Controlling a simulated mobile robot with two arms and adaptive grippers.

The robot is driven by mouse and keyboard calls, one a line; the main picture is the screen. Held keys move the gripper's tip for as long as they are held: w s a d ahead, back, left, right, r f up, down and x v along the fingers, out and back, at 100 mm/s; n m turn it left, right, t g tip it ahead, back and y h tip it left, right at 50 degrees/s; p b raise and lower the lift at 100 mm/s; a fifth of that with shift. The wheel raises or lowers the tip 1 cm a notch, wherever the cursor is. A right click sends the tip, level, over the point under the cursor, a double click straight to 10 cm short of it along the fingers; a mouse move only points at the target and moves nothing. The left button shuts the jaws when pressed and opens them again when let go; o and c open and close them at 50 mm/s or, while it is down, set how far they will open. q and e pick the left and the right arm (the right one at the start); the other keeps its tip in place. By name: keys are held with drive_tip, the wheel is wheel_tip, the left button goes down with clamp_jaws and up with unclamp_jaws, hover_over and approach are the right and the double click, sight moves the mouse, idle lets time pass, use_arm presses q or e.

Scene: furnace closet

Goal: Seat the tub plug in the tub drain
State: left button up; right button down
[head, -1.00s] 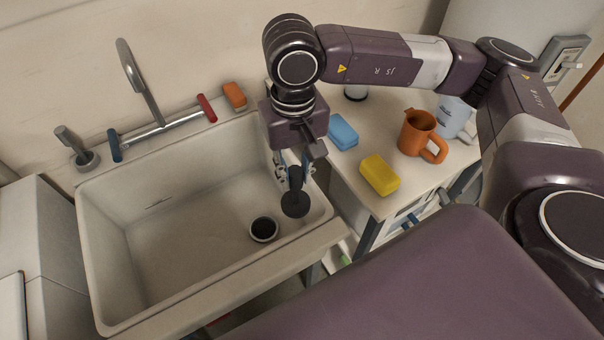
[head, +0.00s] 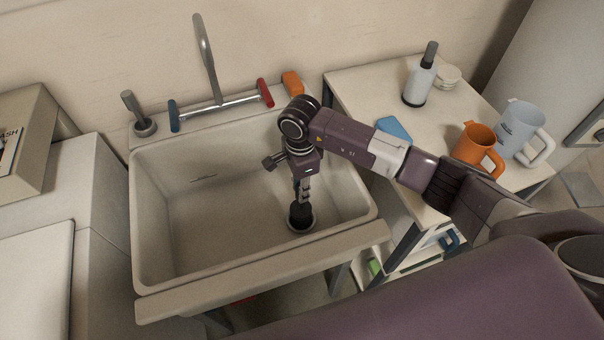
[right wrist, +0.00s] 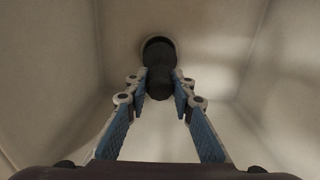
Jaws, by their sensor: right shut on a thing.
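The black tub plug (head: 301,212) is held upright by its knob in my right gripper (head: 303,194), down near the sink floor. The tub drain (head: 313,226) lies right under it, and the plug and gripper cover most of its opening. In the right wrist view the fingertips (right wrist: 161,81) are shut on the dark knob (right wrist: 160,88). The drain's rim (right wrist: 157,37) shows as a pale ring around the dark plug end. I cannot tell whether the plug rests in the drain or hovers just above. My left gripper is not in view.
The sink (head: 215,240) has high walls around the gripper; its left floor is clear. A faucet (head: 207,60) and an orange sponge (head: 292,83) are at the back.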

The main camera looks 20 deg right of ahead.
drive_tip(key=shift+f, duration=0.4)
drive_tip(key=shift+b, duration=0.3)
drive_tip(key=shift+f+b, duration=1.2)
drive_tip(key=shift+f, duration=0.2)
